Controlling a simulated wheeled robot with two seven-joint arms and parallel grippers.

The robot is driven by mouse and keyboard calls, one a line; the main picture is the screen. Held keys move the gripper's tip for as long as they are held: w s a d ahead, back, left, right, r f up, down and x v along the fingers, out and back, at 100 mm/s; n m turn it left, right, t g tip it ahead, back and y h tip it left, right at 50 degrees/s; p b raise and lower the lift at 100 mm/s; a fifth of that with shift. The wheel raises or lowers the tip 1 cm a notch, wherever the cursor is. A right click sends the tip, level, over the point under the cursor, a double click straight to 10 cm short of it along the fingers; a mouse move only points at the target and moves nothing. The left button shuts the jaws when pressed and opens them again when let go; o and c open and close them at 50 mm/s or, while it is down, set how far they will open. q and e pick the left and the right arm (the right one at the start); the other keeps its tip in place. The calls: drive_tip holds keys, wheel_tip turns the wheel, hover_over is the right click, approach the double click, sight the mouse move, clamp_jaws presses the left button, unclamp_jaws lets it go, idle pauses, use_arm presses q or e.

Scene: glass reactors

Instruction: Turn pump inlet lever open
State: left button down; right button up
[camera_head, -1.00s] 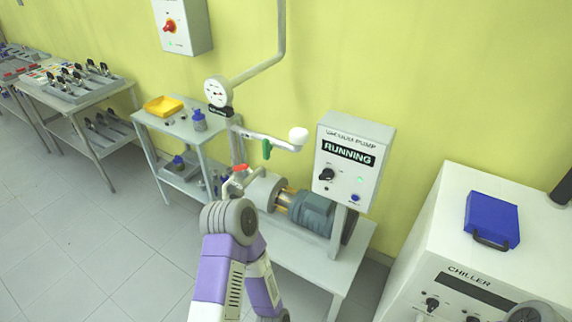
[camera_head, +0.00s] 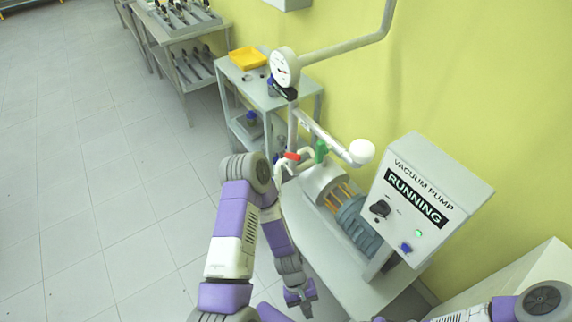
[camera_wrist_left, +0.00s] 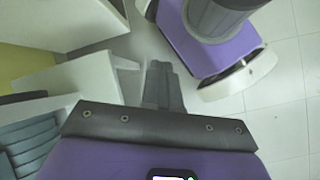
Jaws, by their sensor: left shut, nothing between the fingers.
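The vacuum pump (camera_head: 345,215) lies on a white bench, with a grey-blue ribbed motor and a pale front end. A red lever (camera_head: 291,156) and a green lever (camera_head: 320,151) sit on the pipework above its front end; I cannot tell which is the inlet lever. My left gripper (camera_head: 300,296) hangs low beside the bench's left side, below and away from both levers. It is shut and empty, and its fingers also show in the left wrist view (camera_wrist_left: 162,85). The levers are not seen in that view. My right gripper is not in view.
The pump's control box (camera_head: 425,200) reads RUNNING, with a green light. A gauge (camera_head: 284,67) and a white-ended pipe (camera_head: 361,152) stand above the pump. A side table (camera_head: 262,97) holds a yellow tray (camera_head: 248,57). Open floor lies to the left.

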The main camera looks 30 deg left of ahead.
use_arm(q)
drive_tip(key=w+d+r+n+t+h+p, duration=0.1)
drive_tip(key=w+r+n+t+h, duration=0.2)
drive_tip(key=w+n+h, duration=0.4)
drive_tip(key=w+d+r+n+t+h, duration=0.1)
drive_tip(key=w+r+n+t+h, duration=0.25)
drive_tip(key=n, duration=0.45)
drive_tip(key=n+t+y+p, duration=0.1)
drive_tip(key=n+t+y, duration=1.5)
drive_tip(key=n+t, duration=0.45)
approach(290, 156)
drive_tip(key=w+d, duration=0.3)
drive_tip(key=w, duration=0.2)
drive_tip(key=shift+w+a+r+g, duration=0.2)
drive_tip(key=shift+w+r, duration=0.05)
drive_tip(key=shift+r, duration=0.15)
drive_tip(key=shift+w+a+r+g, duration=0.2)
drive_tip(key=shift+w+a+r, duration=0.05)
drive_tip(key=shift+r, duration=0.2)
drive_tip(key=shift+p, duration=0.3)
